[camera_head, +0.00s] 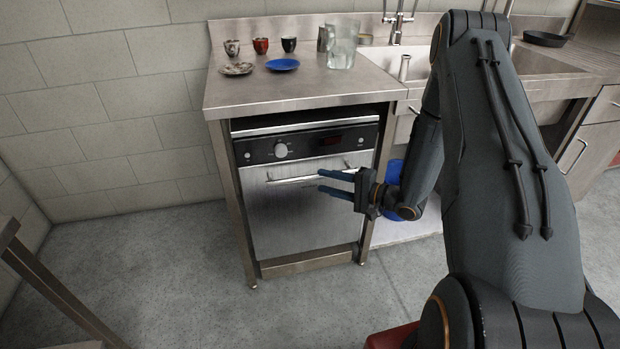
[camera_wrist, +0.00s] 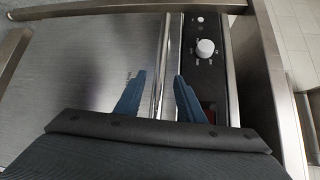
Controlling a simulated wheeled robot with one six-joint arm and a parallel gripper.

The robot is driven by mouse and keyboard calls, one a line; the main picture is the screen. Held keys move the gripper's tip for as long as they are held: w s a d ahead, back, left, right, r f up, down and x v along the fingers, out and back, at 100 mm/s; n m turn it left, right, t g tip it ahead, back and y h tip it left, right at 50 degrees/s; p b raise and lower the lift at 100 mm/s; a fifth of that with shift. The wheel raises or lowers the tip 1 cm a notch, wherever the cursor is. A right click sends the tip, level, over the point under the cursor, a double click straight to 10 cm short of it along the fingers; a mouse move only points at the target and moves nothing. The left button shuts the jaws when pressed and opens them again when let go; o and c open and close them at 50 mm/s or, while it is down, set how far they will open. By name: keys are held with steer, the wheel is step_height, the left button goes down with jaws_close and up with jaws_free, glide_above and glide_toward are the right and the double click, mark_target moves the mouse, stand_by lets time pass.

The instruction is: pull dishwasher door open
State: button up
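The dishwasher (camera_head: 305,200) stands under the steel counter with its steel door upright and shut. A bar handle (camera_head: 290,179) runs across the top of the door, below the black control panel (camera_head: 300,146) with a knob. My gripper (camera_head: 320,181) is in front of the door near the right part of the handle. In the wrist view the handle (camera_wrist: 163,70) runs between the two blue fingers of my gripper (camera_wrist: 160,80), with a gap on both sides. The fingers are apart and I cannot see them touching the bar. The wrist view also shows the door (camera_wrist: 90,75).
The counter (camera_head: 290,92) above holds several cups, a patterned saucer (camera_head: 237,69), a blue plate (camera_head: 282,65) and a glass pitcher (camera_head: 341,46). A sink unit (camera_head: 545,70) is at the right. The floor (camera_head: 200,270) before the dishwasher is clear. A table edge (camera_head: 45,275) is at the left.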

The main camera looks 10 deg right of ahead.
mark_target(315, 179)
steer(key=x, duration=0.6)
jaws_close()
